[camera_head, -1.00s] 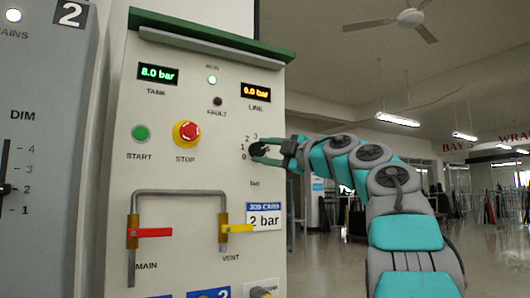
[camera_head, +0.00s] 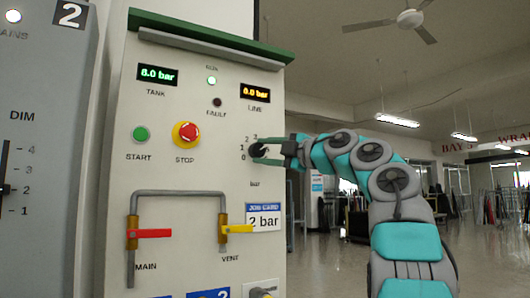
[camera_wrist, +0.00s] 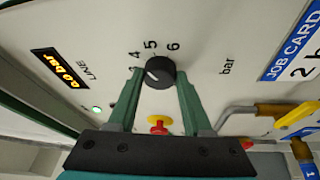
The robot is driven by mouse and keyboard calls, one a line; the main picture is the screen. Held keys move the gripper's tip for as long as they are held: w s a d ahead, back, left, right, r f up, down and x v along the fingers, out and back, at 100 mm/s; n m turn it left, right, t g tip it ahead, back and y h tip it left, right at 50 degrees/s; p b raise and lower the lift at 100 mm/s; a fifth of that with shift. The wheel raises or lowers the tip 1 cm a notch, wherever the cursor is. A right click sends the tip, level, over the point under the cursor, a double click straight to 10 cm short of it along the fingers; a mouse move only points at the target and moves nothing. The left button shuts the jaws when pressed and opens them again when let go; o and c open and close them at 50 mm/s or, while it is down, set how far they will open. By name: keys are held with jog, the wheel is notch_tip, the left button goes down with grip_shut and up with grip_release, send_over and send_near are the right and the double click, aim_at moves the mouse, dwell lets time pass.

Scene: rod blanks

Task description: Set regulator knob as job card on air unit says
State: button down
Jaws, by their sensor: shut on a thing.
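The black regulator knob (camera_head: 257,150) is on the front of the pale air unit (camera_head: 180,90), with 0 to 3 readable beside it. My gripper (camera_head: 265,151) reaches it from the right. In the wrist view my gripper (camera_wrist: 160,78) is shut on the knob (camera_wrist: 160,73), one green finger on each side. The job card (camera_head: 264,217) reads 2 bar. The line display (camera_head: 255,92) reads 0.0 bar.
The tank display (camera_head: 157,75) reads 8.0 bar. A red stop button (camera_head: 186,134), a green start button (camera_head: 140,134), a red main lever (camera_head: 150,233) and a yellow vent lever (camera_head: 238,229) share the panel. Open floor lies to the right.

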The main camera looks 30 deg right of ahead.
jog(key=shift+a, duration=0.1)
dwell(0.3)
jog(key=shift+f, duration=0.1)
dwell(0.4)
jog(key=shift+c, duration=1.6)
grip_release()
jog(key=r+b+v, duration=0.1)
jog(key=b+v, duration=0.1)
jog(key=v, duration=0.5)
jog(key=shift+s+f, duration=0.35)
jog(key=shift+f, duration=0.1)
